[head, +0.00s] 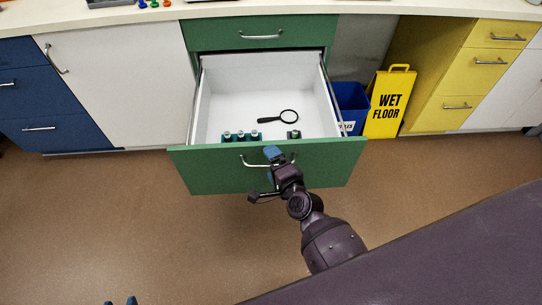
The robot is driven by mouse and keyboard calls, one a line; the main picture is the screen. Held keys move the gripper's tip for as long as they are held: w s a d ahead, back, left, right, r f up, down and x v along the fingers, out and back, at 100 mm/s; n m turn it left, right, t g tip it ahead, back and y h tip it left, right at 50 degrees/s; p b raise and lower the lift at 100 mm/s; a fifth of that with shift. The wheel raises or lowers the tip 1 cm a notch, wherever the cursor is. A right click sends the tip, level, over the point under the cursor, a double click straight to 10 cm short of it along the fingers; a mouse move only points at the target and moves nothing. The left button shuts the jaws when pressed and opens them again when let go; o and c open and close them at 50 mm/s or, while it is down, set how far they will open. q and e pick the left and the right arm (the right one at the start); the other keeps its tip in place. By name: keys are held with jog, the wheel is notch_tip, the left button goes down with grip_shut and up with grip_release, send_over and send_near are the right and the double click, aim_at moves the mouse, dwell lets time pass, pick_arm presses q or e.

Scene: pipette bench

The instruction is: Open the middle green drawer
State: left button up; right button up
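The green drawer (330,167) below the top green drawer (285,33) is pulled far out, with its white inside showing. Its metal handle (248,161) is on the front panel. My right gripper (271,164) is at the right part of this handle, with its blue fingertips above and below the bar. The gripper hides part of the handle, so I cannot tell whether it grips the bar.
A black magnifying glass (288,116) and several small green-and-white bottles (241,136) are in the drawer. A blue bin (352,104) and yellow wet floor sign (390,104) stand to the right. The brown floor (150,220) at left is clear.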

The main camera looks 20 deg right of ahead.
jog(key=shift+s+d+r, duration=0.1)
jog(key=shift+s+r, duration=0.05)
jog(key=shift+r, duration=0.35)
jog(key=c, duration=0.5)
jog(key=shift+s, duration=0.35)
jog(key=shift+c, duration=1)
jog(key=s+d+f, duration=0.1)
jog(key=s+f, duration=0.1)
jog(key=s, duration=0.7)
jog(key=shift+r, duration=0.1)
